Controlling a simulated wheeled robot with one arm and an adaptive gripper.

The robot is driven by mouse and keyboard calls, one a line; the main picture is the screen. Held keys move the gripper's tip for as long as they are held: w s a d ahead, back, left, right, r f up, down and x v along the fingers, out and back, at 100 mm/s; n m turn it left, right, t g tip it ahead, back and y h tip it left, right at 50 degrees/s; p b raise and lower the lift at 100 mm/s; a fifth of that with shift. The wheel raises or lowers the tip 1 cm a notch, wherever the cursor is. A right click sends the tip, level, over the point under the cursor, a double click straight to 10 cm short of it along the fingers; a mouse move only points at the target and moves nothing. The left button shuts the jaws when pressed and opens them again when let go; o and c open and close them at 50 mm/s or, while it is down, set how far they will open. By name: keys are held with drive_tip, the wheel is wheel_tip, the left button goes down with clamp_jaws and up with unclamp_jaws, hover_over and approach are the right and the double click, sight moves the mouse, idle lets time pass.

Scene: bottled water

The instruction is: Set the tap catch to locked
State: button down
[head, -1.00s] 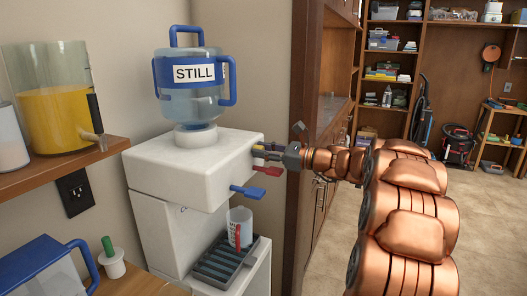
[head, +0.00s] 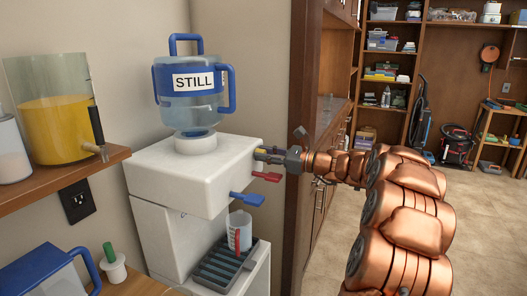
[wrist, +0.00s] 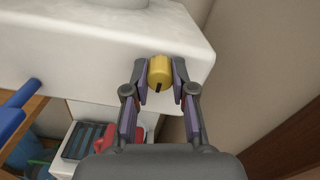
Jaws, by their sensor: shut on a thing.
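A white water dispenser (head: 160,170) stands against the wall. Its catch, a yellow round knob (wrist: 160,70), is on the dispenser's side near the top edge, with a dark mark on its lower part in the wrist view. My gripper (wrist: 160,78) is shut on the yellow knob, one finger on each side. In the head view my gripper (head: 270,155) reaches the dispenser's right side and mostly hides the knob. A red tap lever (head: 266,176) and a blue tap lever (head: 247,198) stick out below. I cannot read a locked or unlocked label.
A blue-handled bottle (head: 190,102) labelled STILL stands on the dispenser. A clear measuring cup (head: 238,232) is on the drip tray (head: 222,268). A brown cabinet (head: 303,100) edge is close to my arm. A shelf (head: 60,172) holds an orange jug (head: 58,127).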

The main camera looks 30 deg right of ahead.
drive_tip(key=shift+w+d+r+p, duration=0.2)
drive_tip(key=shift+w+d+p, duration=0.15)
drive_tip(key=shift+d+p, duration=0.2)
drive_tip(key=c, duration=0.9)
unclamp_jaws()
drive_tip(key=shift+f, duration=0.2)
drive_tip(key=shift+c, duration=0.2)
drive_tip(key=v, duration=1.2)
